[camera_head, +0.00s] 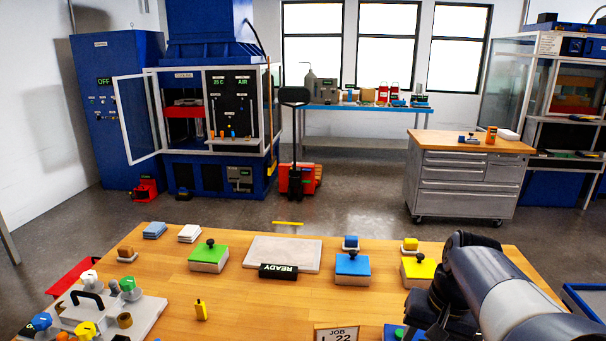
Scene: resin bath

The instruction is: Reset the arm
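My arm comes in at the lower right, with a grey and white link and a dark joint. Its dark end, where my gripper (428,312) is, points down over the front right of the wooden table (250,309). The fingers are not clear, so I cannot tell whether they are open or shut or hold anything. A yellow block with a black knob (418,268) stands close behind it. A blue block with a black knob (352,268) stands to the left.
A green knobbed block (209,257), a pale plate (283,252) and a black READY sign (285,271) are on the table. A grey tray (150,309) with several coloured knobs is at left. A JOB card (336,334) stands in front. The middle-left tabletop is mostly clear.

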